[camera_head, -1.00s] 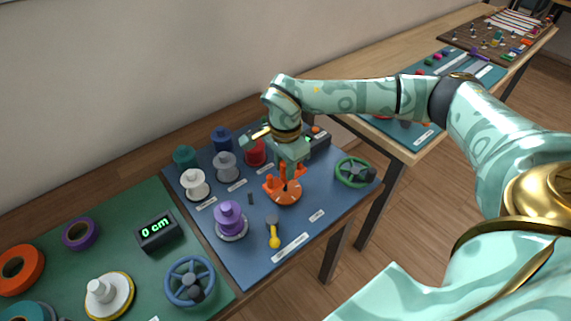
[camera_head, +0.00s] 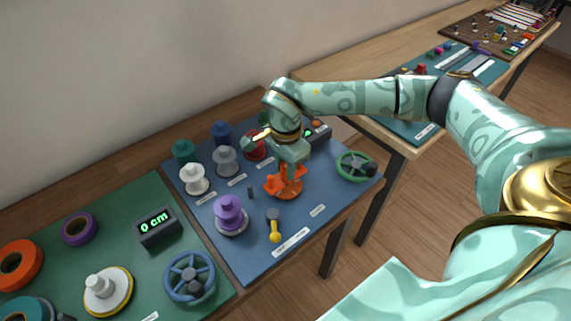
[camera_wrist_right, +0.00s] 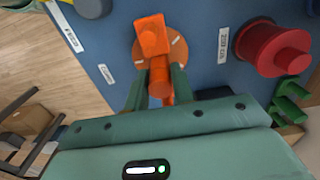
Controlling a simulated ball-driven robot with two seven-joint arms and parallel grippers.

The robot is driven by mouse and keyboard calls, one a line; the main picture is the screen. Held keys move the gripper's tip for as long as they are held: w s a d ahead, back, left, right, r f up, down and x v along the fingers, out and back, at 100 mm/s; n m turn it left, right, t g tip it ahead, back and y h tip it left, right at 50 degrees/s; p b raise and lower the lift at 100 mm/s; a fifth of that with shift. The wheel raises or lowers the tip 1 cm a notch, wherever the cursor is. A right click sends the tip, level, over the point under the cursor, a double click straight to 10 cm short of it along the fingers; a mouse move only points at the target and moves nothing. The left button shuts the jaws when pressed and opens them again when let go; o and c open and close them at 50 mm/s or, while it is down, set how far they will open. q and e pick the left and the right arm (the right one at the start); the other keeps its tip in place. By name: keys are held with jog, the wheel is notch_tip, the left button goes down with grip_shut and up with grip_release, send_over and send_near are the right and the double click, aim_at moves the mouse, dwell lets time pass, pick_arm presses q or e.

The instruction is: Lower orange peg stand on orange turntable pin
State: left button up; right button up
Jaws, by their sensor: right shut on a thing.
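The orange peg stand (camera_head: 284,179) is in the middle of the blue mat in the head view, over the orange turntable (camera_head: 290,193). In the right wrist view the stand (camera_wrist_right: 152,37) shows a block-like orange top, and the round turntable (camera_wrist_right: 177,47) shows around it. My right gripper (camera_head: 290,165) comes from above and is shut on the stand; its fingers (camera_wrist_right: 160,85) flank an orange post in the wrist view. The turntable pin is hidden, so I cannot tell whether the stand touches it. My left gripper is not in view.
A purple spool (camera_head: 230,212) and a yellow-handled tool (camera_head: 274,228) are near the turntable. A red spool (camera_head: 254,146) and grey spool (camera_head: 225,160) stand behind to the left. A green handwheel (camera_head: 354,166) is at right. The mat's front right is mostly clear.

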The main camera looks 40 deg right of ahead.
jog(key=shift+f, duration=0.2)
jog(key=shift+f+b, duration=0.3)
jog(key=shift+f, duration=0.35)
jog(key=o, duration=1)
jog(key=shift+o, duration=0.2)
notch_tip(320, 180, up, 8)
jog(key=p, duration=0.7)
jog(key=shift+r, duration=0.15)
